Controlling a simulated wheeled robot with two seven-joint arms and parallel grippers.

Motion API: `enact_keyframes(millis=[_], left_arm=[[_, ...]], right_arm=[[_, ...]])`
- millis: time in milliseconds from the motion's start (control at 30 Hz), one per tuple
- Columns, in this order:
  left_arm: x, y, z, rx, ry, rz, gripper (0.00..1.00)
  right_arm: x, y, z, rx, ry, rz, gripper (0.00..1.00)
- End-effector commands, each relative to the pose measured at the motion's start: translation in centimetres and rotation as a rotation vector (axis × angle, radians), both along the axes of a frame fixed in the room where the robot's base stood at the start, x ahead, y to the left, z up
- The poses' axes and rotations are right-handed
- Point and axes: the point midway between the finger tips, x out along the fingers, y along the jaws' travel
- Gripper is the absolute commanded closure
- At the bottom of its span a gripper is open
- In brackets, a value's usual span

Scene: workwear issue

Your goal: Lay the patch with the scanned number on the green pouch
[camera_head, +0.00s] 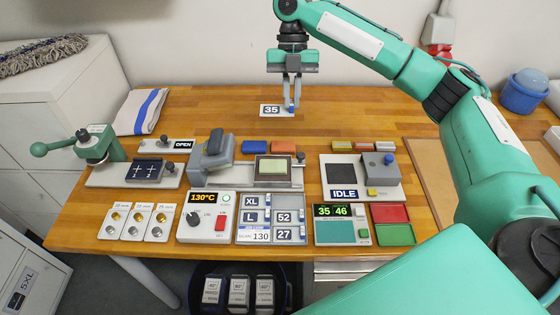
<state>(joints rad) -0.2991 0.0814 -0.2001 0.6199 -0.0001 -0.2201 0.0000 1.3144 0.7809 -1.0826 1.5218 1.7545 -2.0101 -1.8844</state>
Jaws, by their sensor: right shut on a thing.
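My right gripper (291,104) is shut at the back of the table, on the right end of a white patch (265,114) with the number 35 on a dark field. A small blue part shows at the fingertips. I cannot tell whether the patch touches the table. A pale green panel (272,167), possibly the green pouch, lies on the plate of a press-like device in the middle, nearer the front than the gripper and apart from the patch. A display (338,210) reads 35 and 46 in green digits. My left gripper is not in view.
A tray (243,240) at the front holds patches marked XL, L, 52 and 27. The raised grey press head (213,152) stands left of the green panel. Red (390,213) and green (396,235) trays are at the front right. The back of the table is mostly clear.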

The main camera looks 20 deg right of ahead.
Motion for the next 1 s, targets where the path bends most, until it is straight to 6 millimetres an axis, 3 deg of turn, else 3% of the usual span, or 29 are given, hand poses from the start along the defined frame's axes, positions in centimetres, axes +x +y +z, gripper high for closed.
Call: enact_keyframes(millis=[267,600,1000], left_arm=[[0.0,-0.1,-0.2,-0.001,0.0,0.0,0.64],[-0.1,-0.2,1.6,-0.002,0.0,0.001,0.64],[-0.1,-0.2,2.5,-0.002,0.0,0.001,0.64]], right_arm=[[-0.2,0.1,-5.4,0.002,0.007,0.0,1.0],[-0.1,0.0,-13.0,-0.001,0.005,-0.001,1.0],[-0.1,0.0,-17.1,0.0,0.006,0.001,1.0]])
